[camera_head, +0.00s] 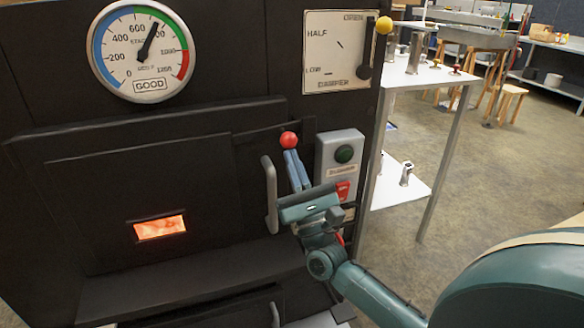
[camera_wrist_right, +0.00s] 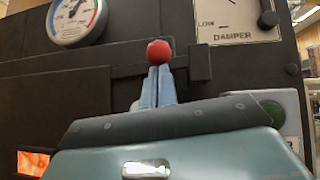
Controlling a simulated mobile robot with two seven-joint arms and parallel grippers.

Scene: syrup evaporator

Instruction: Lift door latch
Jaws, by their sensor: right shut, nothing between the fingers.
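The black firebox door (camera_head: 130,190) has a small window glowing orange and a grey upright handle (camera_head: 269,190) at its right edge. The latch shows as a red ball knob (camera_head: 289,139) beside the door's upper right; it also shows in the right wrist view (camera_wrist_right: 159,52). My right gripper (camera_head: 291,158) points up at the red knob, its two blue-grey fingers together just beneath it. In the right wrist view the fingertips (camera_wrist_right: 157,72) meet at the knob's underside, with nothing seen between them. Whether they touch the knob is unclear. My left gripper is out of view.
A control box (camera_head: 340,153) with a green button and a red switch is just right of my right gripper. A temperature gauge (camera_head: 144,50) and a damper plate (camera_head: 333,50) are above. A white shelf table (camera_head: 425,75) stands to the right, with open floor beyond.

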